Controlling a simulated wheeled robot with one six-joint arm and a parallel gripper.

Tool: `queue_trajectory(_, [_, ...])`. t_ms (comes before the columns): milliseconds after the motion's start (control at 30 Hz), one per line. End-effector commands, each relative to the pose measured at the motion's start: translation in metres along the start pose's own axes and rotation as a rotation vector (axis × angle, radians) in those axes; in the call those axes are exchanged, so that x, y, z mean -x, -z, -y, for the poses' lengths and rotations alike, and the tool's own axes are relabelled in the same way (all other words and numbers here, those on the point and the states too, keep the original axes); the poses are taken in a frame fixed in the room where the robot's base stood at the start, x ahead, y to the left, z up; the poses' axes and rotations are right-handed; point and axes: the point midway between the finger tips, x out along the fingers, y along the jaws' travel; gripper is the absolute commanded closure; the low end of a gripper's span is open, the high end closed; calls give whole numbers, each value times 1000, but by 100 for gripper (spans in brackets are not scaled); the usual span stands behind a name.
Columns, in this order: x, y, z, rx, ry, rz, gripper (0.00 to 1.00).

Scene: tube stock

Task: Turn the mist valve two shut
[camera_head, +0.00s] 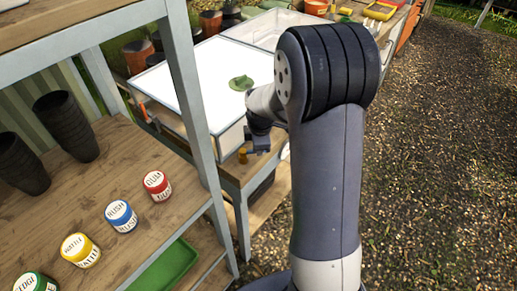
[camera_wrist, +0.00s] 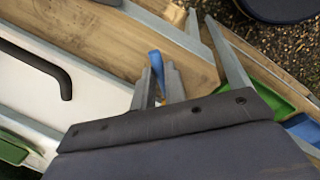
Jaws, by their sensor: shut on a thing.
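My gripper (camera_wrist: 160,75) is at the front edge of the wooden bench in the wrist view. Its two fingers are closed on either side of a blue valve handle (camera_wrist: 156,62), which sticks up between them. The lower part of the handle and the valve body are mostly hidden by the fingers. No number on the valve can be read. In the head view my gripper (camera_head: 258,143) is by the corner of the white-topped frame, and the blue handle is not distinct. A small brass-coloured fitting (camera_head: 243,155) shows just left of my gripper.
A white-topped propagation frame (camera_head: 185,75) stands on the bench; its black handle (camera_wrist: 62,75) shows in the wrist view. A shelf with labelled tins, including a red one (camera_head: 157,186), and black pots (camera_head: 66,125) stands at left. Open gravel (camera_head: 430,150) lies at right.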

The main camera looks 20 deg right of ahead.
Motion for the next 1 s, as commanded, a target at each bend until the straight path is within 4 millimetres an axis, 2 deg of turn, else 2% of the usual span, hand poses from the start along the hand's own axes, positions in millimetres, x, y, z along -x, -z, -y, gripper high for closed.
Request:
queue_trajectory(600, [-8,5,-28,552,-3,-111,100])
queue_trajectory(1000, [-8,11,-37,764,-2,-151,100])
